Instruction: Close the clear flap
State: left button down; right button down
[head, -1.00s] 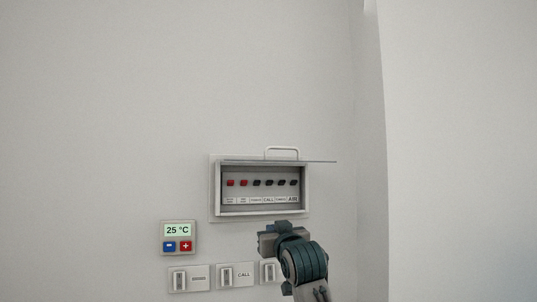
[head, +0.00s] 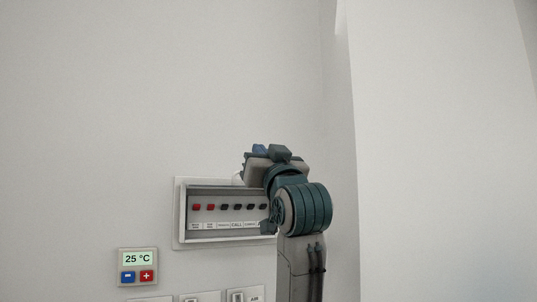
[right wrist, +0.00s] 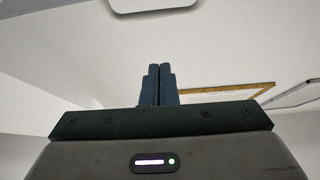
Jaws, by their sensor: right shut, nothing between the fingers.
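The white wall box (head: 179,215) shows in the head view, with a row of red and dark switches inside. Its front is open on the left part; my right arm covers its right end. The clear flap (head: 215,186) shows only as a thin edge-on line along the box's top; the rest and most of its handle are hidden behind my right gripper. My right gripper (head: 270,151) is at the box's upper right, above the flap's line. I cannot tell whether it touches the flap. In the right wrist view its fingers (right wrist: 158,85) are together and empty. My left gripper is out of view.
A thermostat (head: 138,267) reading 25 °C is below left of the box. Wall switches (head: 246,296) sit along the bottom edge. A wall corner and pale wall section (head: 430,150) stand to the right. The wall above the box is bare.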

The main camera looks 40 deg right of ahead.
jog(key=w+f, duration=0.1)
jog(key=f+p, duration=0.1)
jog(key=w, duration=0.1)
jog(key=shift+w+d+f, duration=0.25)
jog(key=shift+w+f, duration=0.05)
jog(key=shift+f, duration=0.1)
